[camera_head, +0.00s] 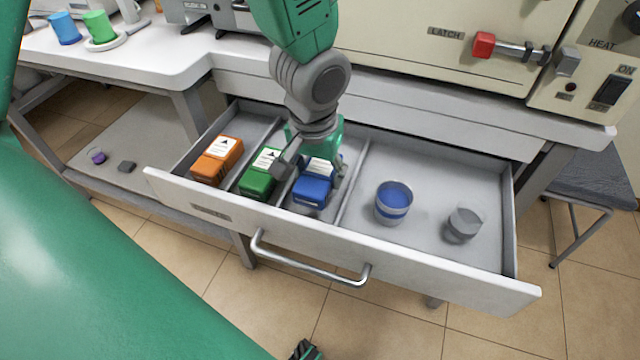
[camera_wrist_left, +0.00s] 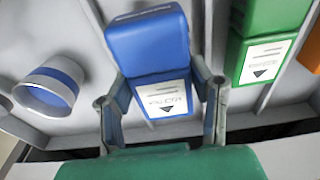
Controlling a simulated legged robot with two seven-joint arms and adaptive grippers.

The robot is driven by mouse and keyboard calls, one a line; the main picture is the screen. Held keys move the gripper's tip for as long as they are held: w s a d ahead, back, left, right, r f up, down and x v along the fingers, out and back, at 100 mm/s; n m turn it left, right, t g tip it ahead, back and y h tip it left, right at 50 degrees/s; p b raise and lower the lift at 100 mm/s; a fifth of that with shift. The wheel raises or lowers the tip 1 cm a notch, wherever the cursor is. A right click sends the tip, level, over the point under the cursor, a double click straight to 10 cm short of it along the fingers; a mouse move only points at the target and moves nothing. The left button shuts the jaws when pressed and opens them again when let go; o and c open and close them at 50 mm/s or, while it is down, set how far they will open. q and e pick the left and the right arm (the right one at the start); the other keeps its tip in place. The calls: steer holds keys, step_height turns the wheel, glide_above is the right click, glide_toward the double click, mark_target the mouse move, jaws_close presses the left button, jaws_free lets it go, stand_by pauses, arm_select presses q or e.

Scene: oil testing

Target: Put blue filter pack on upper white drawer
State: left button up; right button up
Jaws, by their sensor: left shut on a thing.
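The blue filter pack (camera_head: 311,193) is in a narrow compartment of the open white drawer (camera_head: 430,277), right of the green pack. It has a white label and also shows in the left wrist view (camera_wrist_left: 148,42). My left gripper (camera_head: 313,176) reaches down from above and is shut on the blue pack, one finger on each side. In the left wrist view the fingers (camera_wrist_left: 163,88) flank its labelled part. The gripper hides part of the pack, and I cannot tell whether it touches the drawer floor.
A green pack (camera_head: 258,180) and an orange pack (camera_head: 217,160) lie in compartments to the left. A blue-banded cup (camera_head: 394,203) and a grey cup (camera_head: 463,225) stand in the wide right compartment. The drawer handle (camera_head: 310,262) juts out in front.

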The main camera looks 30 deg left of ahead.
mark_target(317, 183)
arm_select(q)
steer(key=f, duration=0.2)
steer(key=shift+a+f+b, duration=0.25)
steer(key=shift+f+b, duration=0.05)
steer(key=shift+f, duration=0.1)
steer(key=shift+d+f, duration=0.1)
steer(key=o, duration=1.3)
steer(key=shift+c, duration=0.2)
steer(key=shift+r, duration=0.2)
steer(key=r+p, duration=0.1)
steer(key=r, duration=0.3)
steer(key=s+r+p, duration=0.1)
steer(key=r, duration=0.3)
steer(key=r+p, duration=0.2)
steer(key=r, duration=0.2)
steer(key=shift+s+d, duration=0.15)
steer(key=shift+s, duration=0.05)
